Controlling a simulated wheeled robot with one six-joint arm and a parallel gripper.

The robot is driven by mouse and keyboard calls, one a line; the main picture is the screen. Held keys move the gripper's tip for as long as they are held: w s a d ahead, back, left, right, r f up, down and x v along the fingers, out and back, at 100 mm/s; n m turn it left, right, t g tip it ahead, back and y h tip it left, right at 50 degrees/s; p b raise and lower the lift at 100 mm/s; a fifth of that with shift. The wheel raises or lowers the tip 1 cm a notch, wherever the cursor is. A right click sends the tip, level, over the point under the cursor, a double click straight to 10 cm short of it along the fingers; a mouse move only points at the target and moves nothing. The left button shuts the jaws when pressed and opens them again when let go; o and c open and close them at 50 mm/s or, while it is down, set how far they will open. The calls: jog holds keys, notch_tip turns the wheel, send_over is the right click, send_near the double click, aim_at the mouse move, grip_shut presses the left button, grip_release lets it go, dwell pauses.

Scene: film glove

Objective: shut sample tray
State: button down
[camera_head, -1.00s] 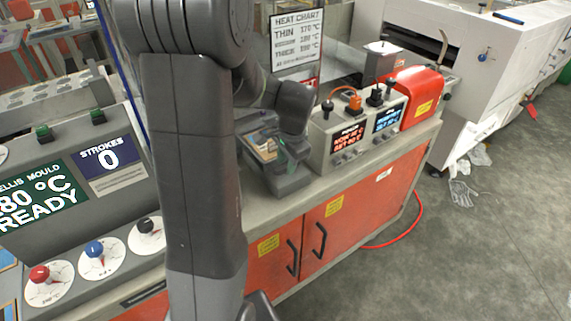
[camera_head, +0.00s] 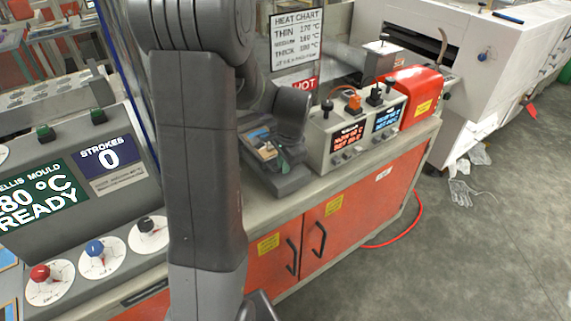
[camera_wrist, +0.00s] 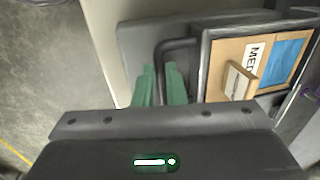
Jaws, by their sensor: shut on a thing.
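The sample tray (camera_wrist: 206,75) is a dark-framed tray in a grey housing. Brown, blue and "MED"-labelled pieces lie in it. In the head view the tray (camera_head: 252,134) is on the bench, partly behind my arm. Its dark handle (camera_wrist: 180,44) sticks out on the left in the wrist view. My gripper (camera_wrist: 162,86) has its green fingers closed around this handle. In the head view my gripper (camera_head: 283,155) is low over the tray, its fingers mostly hidden by the wrist.
A heater control box (camera_head: 350,135) with knobs and displays stands right of the tray, with a red unit (camera_head: 420,97) beyond it. The mould console (camera_head: 75,190) is on the left. A heat chart (camera_head: 297,40) stands behind. The bench top in front is a narrow strip.

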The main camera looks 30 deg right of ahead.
aim_at(269, 150)
jog(key=w, duration=0.7)
jog(key=shift+w+a+r+p, duration=0.1)
jog(key=shift+w+a+p, duration=0.05)
jog(key=shift+a+p, duration=0.15)
jog(key=c, duration=1.5)
grip_release()
jog(key=shift+w, duration=0.15)
jog(key=s+r, duration=0.1)
jog(key=r, duration=0.3)
jog(key=s+r, duration=0.1)
jog(key=r, duration=0.4)
jog(key=s+r+b, duration=0.1)
jog(key=r, duration=0.3)
jog(key=shift+d+r, duration=0.1)
jog(key=shift+r, duration=0.1)
jog(key=shift+w+f, duration=0.1)
